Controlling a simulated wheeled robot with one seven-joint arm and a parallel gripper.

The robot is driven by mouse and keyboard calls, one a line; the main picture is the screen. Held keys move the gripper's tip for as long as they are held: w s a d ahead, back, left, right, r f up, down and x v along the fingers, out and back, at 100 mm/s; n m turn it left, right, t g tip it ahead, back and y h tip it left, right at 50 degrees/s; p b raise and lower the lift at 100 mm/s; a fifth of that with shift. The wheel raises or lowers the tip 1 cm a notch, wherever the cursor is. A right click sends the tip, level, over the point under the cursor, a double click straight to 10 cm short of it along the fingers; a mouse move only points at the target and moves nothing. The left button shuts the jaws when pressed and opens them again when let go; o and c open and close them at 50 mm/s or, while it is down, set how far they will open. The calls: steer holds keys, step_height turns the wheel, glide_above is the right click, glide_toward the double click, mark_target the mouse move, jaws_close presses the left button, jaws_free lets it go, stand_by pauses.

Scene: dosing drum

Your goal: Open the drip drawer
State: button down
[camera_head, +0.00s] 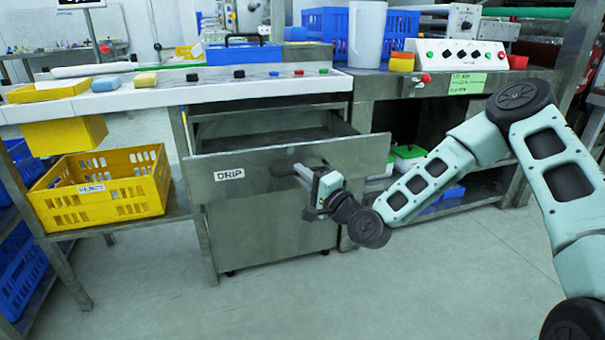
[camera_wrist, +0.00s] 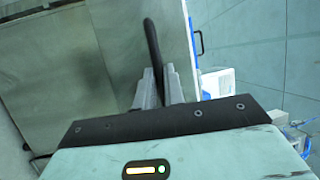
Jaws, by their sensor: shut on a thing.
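The drip drawer (camera_head: 262,167) is a grey metal drawer labelled DRIP. It stands pulled out from its cabinet, with a gap showing behind its front panel and part of its inside visible from above. My gripper (camera_head: 303,177) is at the right half of the drawer front, shut on the drawer handle (camera_wrist: 152,48). In the wrist view the handle is a dark bar running between the two fingers of my gripper (camera_wrist: 160,85). My fingers hide part of the handle.
A yellow crate (camera_head: 100,208) stands on a side shelf left of the drawer. A white control ledge (camera_head: 200,92) with knobs and buttons runs above it. A table leg (camera_head: 205,245) stands at the left. The floor (camera_head: 440,270) in front is clear.

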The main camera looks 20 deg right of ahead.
steer(key=c, duration=1.5)
jaws_free()
steer(key=shift+p+v, duration=2.5)
steer(key=shift+v, duration=6.2)
